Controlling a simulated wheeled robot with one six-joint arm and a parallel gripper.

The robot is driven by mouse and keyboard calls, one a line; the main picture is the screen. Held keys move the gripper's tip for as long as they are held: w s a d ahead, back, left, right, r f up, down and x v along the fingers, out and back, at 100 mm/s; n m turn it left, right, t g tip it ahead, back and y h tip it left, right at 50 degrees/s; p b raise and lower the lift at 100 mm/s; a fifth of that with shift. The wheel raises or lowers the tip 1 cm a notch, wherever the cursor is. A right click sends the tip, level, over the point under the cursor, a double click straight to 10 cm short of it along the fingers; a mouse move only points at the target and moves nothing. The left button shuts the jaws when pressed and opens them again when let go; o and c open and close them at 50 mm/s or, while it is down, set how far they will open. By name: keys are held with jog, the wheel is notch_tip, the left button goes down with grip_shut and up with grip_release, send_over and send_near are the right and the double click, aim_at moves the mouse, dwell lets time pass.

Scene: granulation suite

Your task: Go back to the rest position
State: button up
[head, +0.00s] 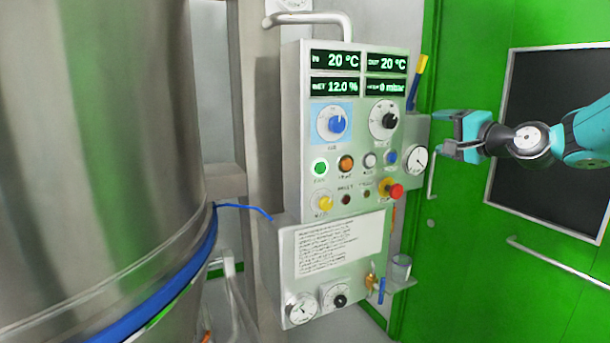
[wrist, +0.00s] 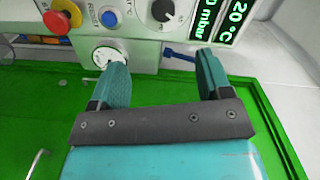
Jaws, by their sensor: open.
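My gripper (head: 447,134) is at the right of the head view, its teal fingers pointing left toward the right side of the grey control panel (head: 291,120). In the wrist view my gripper (wrist: 165,78) has its two fingers well apart with nothing between them. Behind the fingers are the panel's lower edge, the round gauge (wrist: 107,56) and a blue handle (wrist: 180,55). The left finger partly overlaps the gauge in that view. I cannot tell whether the fingers touch anything.
A large steel vessel (head: 100,120) with a blue band fills the left. The panel carries displays, knobs, buttons and a red emergency button (head: 396,191). A small shelf with a glass beaker (head: 400,268) juts out below. A green door (head: 470,270) with a dark window stands behind my arm.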

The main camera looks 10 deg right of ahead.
jog(key=s+a+f+n+g+y, duration=0.1)
jog(key=s+a+f+n+g, duration=0.35)
jog(key=s+a, duration=0.5)
jog(key=s+a+f+n+g+y, duration=0.1)
jog(key=s+a+f+n+g, duration=0.4)
jog(key=a, duration=0.8)
jog(key=s+a+f+n+g+h, duration=0.1)
jog(key=s+f+n+g, duration=0.1)
jog(key=s, duration=0.6)
jog(key=s+a+f+n+g+h, duration=0.1)
jog(key=s+f+n+g, duration=0.1)
jog(key=s, duration=0.6)
jog(key=s+f+n+g+h, duration=0.1)
jog(key=s+f+n+g, duration=0.1)
jog(key=s, duration=0.5)
jog(key=n+g, duration=0.1)
jog(key=n, duration=0.1)
jog(key=shift+s+a+f+n+h, duration=0.15)
jog(key=shift+s+a+n+h, duration=0.15)
jog(key=shift+s+a+n, duration=0.1)
